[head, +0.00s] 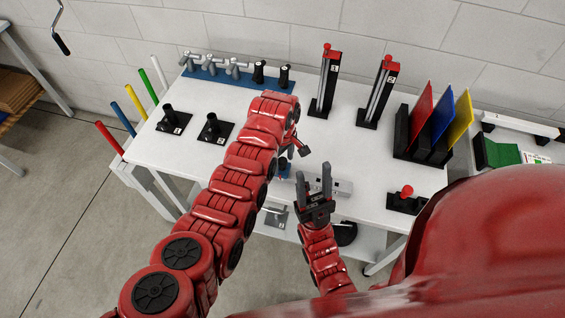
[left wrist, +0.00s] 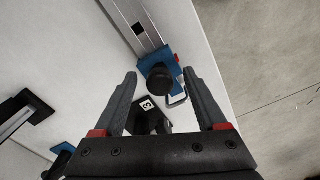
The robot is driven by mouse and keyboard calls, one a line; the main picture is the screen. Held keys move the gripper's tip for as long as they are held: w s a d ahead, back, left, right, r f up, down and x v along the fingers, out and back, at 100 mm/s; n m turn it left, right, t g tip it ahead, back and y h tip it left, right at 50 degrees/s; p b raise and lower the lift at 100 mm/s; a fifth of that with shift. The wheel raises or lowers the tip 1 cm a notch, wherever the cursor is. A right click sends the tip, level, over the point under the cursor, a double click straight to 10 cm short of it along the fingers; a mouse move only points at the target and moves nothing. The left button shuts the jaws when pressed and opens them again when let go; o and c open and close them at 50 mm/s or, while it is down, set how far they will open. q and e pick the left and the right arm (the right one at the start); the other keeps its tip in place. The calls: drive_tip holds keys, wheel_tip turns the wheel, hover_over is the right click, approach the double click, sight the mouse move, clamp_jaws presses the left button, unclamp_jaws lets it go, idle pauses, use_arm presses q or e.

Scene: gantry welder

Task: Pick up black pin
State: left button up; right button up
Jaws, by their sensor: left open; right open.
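A black pin with a round top (left wrist: 162,80) sits at a blue block (left wrist: 156,60) on the end of a metal rail. In the left wrist view it lies between and ahead of the fingertips of my left gripper (left wrist: 160,72), which is open and empty. A black block labelled 3 (left wrist: 146,106) shows below it, partly hidden. In the head view my left arm covers most of this spot; only a bit of blue shows (head: 284,172). Two black pegs on square bases, one farther left (head: 169,117) and one nearer (head: 212,125), stand on the left of the table. My right gripper (head: 314,180) is open and empty.
The white table (head: 225,100) carries a blue rack of fittings (head: 205,76), two upright black stands (head: 325,85) (head: 378,95) and a holder with coloured plates (head: 425,140). A red-knobbed switch (head: 407,198) is near the right front. The table edge is close to the blue block.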

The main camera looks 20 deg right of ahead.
use_arm(q)
clamp_jaws()
idle(0.4)
